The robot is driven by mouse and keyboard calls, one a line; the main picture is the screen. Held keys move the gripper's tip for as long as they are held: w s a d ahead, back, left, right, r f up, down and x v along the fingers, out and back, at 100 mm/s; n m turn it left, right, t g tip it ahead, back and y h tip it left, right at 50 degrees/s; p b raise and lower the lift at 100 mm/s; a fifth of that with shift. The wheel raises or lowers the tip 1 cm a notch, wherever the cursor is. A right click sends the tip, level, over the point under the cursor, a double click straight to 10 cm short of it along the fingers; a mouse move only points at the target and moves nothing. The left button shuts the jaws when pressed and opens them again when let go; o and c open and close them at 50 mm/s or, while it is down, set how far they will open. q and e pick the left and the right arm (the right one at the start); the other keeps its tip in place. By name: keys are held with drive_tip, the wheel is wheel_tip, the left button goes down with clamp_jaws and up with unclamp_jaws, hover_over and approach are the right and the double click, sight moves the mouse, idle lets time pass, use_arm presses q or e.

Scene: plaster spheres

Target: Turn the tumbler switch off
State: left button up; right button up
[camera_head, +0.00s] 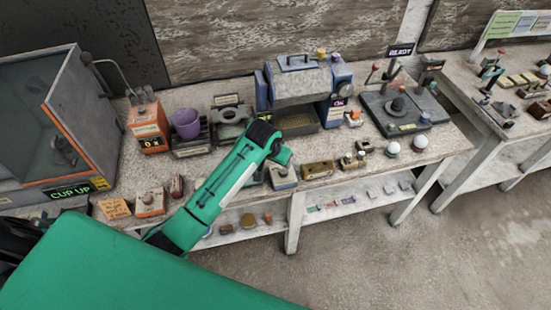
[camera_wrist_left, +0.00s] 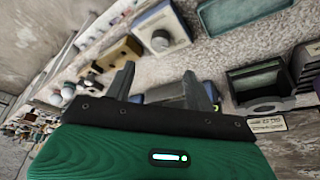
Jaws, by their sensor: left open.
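My left gripper (camera_wrist_left: 158,76) is open and empty in the left wrist view, its two dark fingers spread above the bench. In the head view the green left arm (camera_head: 215,190) reaches over the bench front; its fingertips are not clear there. I cannot tell for sure which control is the tumbler switch. Near the gripper is a pale box with a round knob (camera_head: 283,178), which also shows in the left wrist view (camera_wrist_left: 162,32). A brass-coloured block (camera_head: 318,170) stands right of it. A blue-grey object (camera_wrist_left: 165,94) lies partly hidden between the fingers. The right gripper is out of view.
A blue-grey machine (camera_head: 303,85) stands at the back. A grey control plate (camera_head: 402,108) and white spheres (camera_head: 420,141) are right. The bench front is crowded.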

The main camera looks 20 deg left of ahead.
use_arm(q)
drive_tip(key=shift+v, duration=1.4)
